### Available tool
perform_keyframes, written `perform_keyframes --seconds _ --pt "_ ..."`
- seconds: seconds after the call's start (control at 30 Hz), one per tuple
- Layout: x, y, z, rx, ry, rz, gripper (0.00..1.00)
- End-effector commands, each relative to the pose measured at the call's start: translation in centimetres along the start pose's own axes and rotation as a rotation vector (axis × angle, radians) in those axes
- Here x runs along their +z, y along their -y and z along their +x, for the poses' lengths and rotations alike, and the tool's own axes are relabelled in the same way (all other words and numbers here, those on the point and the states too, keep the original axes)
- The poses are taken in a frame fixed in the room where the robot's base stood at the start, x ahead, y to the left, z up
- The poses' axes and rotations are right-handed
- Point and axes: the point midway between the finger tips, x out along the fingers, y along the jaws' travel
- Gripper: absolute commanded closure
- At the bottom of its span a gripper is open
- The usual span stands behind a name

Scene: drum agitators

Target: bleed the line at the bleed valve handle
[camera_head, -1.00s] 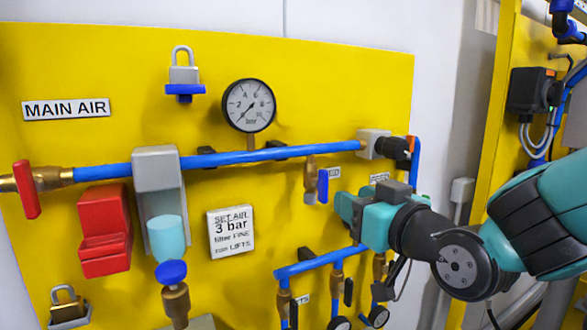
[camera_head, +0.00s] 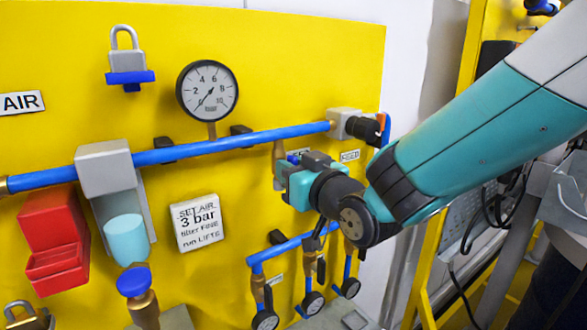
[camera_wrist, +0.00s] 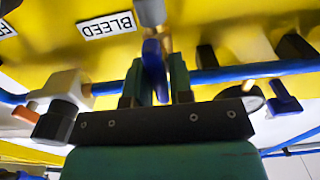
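In the head view my gripper (camera_head: 281,173) is at the brass valve (camera_head: 278,155) below the blue pipe and hides most of the lever.
A pressure gauge (camera_head: 207,91) reads near zero. The blue pipe (camera_head: 230,140) runs across the yellow panel (camera_head: 70,130). A grey fitting with a black knob (camera_head: 362,127) is just right of the valve. Smaller gauges (camera_head: 314,303) hang below my gripper.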

Motion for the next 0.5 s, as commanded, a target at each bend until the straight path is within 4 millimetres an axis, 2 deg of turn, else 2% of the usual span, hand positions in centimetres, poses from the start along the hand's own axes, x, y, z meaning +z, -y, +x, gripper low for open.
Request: perform_keyframes --seconds 0.03,0.07,0.1,0.5 --pt "0.01 0.01 0.01 0.0 0.0 0.0 0.91" --pt "0.0 0.01 0.01 0.0 0.0 0.0 0.97" --pt "0.0 -0.01 0.0 0.0 0.0 0.0 1.0" --pt "0.28 -0.26 -0.09 0.003 0.0 0.051 1.0"
